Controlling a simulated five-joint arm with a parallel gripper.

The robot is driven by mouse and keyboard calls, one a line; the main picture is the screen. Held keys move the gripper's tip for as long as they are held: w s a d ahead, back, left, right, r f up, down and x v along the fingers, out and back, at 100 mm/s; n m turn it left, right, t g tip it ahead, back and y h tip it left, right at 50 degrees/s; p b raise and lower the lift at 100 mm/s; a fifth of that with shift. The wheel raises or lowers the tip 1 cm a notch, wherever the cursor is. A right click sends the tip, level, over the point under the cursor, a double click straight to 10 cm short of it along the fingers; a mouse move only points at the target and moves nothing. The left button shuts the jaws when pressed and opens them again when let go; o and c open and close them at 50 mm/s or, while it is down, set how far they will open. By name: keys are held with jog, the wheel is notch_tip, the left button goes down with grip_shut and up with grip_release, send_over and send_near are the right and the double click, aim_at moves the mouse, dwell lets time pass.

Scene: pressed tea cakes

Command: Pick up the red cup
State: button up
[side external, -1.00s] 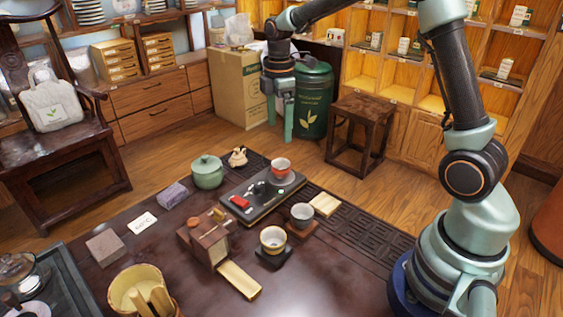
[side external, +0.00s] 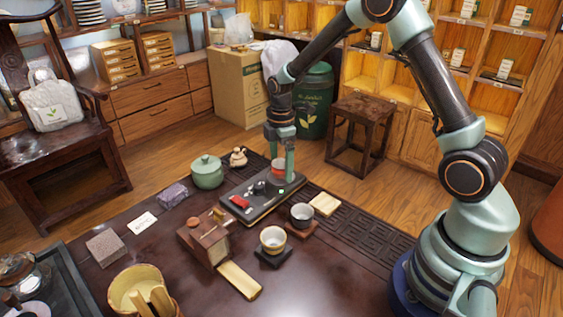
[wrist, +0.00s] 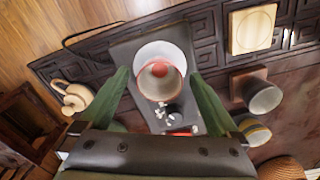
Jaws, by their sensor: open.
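The red cup (side external: 278,166) stands on the dark tray (side external: 233,208), near its far right end. In the wrist view the red cup (wrist: 160,85) lies between my two fingers, seen from above, with a pale round shape around its far side. My gripper (side external: 279,174) has come down over the cup, its fingers on either side and partly hiding it. In the wrist view my gripper (wrist: 160,73) is open, with gaps showing between the fingertips and the cup.
On the tray are a small red object (side external: 239,201) and small dark pieces. A grey cup (side external: 302,215), a pale cup (side external: 273,239), a wooden coaster (side external: 325,204), a green lidded pot (side external: 207,172) and a small teapot figure (side external: 238,157) stand nearby.

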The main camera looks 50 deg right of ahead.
jog(key=shift+f, duration=0.2)
grip_shut()
jog(key=shift+r, duration=0.1)
